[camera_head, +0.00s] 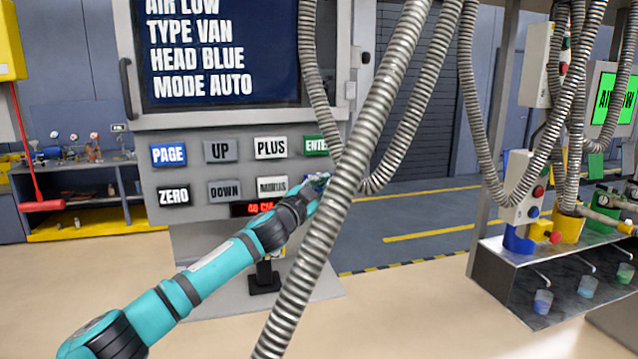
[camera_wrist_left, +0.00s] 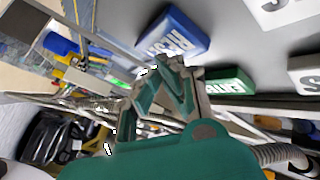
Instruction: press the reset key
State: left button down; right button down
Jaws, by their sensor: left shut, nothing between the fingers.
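The reset key (camera_wrist_left: 174,32) is a blue block with white lettering, partly covered, on the grey panel in the left wrist view. In the head view it is mostly hidden behind my left gripper (camera_head: 319,180) and a hose. My left gripper is shut and empty, and its fingertips, also in the left wrist view (camera_wrist_left: 170,66), are right by the reset key's lower edge. I cannot tell whether they touch it. The green enter key (camera_head: 316,145) is just above in the head view and beside the fingers in the left wrist view (camera_wrist_left: 228,83). My right gripper is not in view.
Other keys, page (camera_head: 168,154), plus (camera_head: 271,148), minus (camera_head: 272,187) and zero (camera_head: 174,195), sit on the panel under a dark screen (camera_head: 220,50). A thick ribbed hose (camera_head: 345,180) crosses in front of my left gripper. A dispensing bench (camera_head: 490,278) stands at right.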

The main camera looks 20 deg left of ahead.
pick_arm(q)
jog(key=shift+w+a+r, duration=0.1)
jog(key=shift+w+a, duration=0.25)
jog(key=shift+w, duration=0.1)
dwell(0.9)
dwell(0.3)
jog(key=shift+s+d, duration=0.55)
jog(key=shift+s, duration=0.2)
jog(key=s+d, duration=0.2)
jog(key=s, duration=0.2)
jog(key=shift+s+d, duration=0.1)
jog(key=shift+d, duration=0.3)
jog(key=shift+f, duration=0.25)
